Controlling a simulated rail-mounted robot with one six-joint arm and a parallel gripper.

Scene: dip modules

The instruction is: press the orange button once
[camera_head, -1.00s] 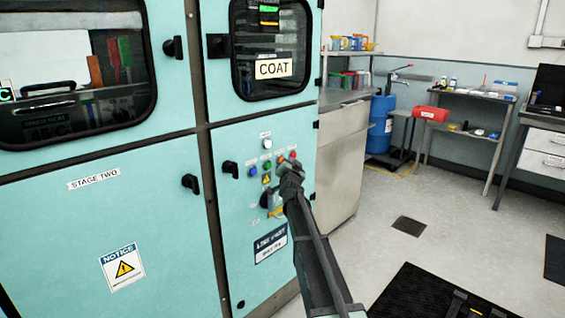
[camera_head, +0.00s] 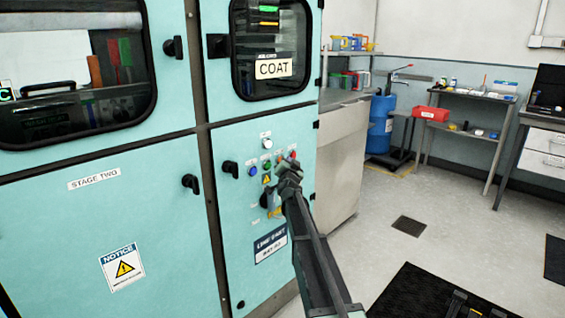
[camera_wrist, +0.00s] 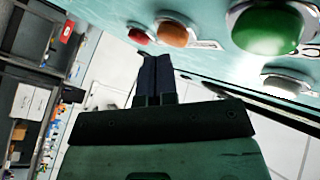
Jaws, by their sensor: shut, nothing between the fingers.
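The orange button (camera_wrist: 173,34) is a round cap on the teal panel, between a red button (camera_wrist: 140,34) and a large green button (camera_wrist: 268,29) in the wrist view. My gripper (camera_wrist: 153,58) is shut and empty, its two dark fingers together. Its tips show just below the red and orange buttons in that picture. I cannot tell whether they touch anything. In the head view my gripper (camera_head: 291,164) is at the right side of the button cluster, and the orange button is too small or covered to make out clearly.
A white button (camera_wrist: 286,85) is below the green one in the wrist view. In the head view, a blue button (camera_head: 252,171) and a yellow warning label (camera_head: 266,180) are left of my gripper. A grey cabinet (camera_head: 340,160) stands right of the panel, with open floor beyond.

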